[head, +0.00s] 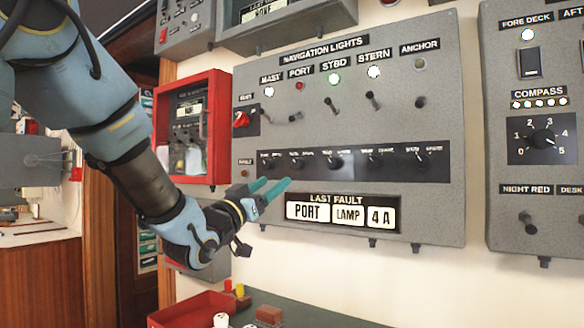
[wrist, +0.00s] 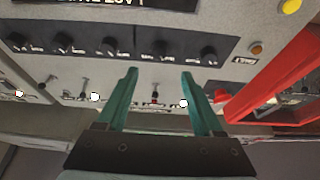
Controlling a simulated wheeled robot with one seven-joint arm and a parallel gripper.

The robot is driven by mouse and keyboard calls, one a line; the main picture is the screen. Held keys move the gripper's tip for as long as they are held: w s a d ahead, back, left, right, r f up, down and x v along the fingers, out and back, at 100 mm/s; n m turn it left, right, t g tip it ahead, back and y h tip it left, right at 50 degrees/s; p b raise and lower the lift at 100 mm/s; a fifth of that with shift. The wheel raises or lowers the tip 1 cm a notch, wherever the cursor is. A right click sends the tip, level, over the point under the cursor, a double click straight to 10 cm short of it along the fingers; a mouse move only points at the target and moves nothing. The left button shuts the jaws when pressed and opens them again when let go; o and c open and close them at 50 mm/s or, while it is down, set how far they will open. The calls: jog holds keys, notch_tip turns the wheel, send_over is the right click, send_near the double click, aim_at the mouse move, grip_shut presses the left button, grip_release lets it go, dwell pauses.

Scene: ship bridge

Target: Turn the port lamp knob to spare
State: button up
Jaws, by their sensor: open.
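The navigation lights panel (head: 390,100) is a grey box on the wall. A dark strip (head: 440,172) on it carries a row of small black knobs. The port lamp knob (head: 298,163) is second from the left; its pointer setting is too small to read. In the wrist view, which is upside down, the port lamp knob (wrist: 160,48) lies beyond the gap between my fingertips. My gripper (head: 273,185) has two teal fingers, spread apart and empty. In the head view it is just below the strip's left end. It also shows in the wrist view (wrist: 158,73).
Neighbouring knobs (head: 335,163) sit close on the strip. Toggle switches (head: 332,104) project above it. An open red box (head: 217,130) stands left of the panel. The last fault display (head: 341,213) is below. A red tray (head: 190,312) lies on the counter.

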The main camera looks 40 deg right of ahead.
aim_at(296, 166)
jog(key=p+x, duration=0.4)
jog(key=x, duration=0.6)
jog(key=shift+d+p, duration=0.25)
jog(key=shift+p, duration=0.05)
grip_shut()
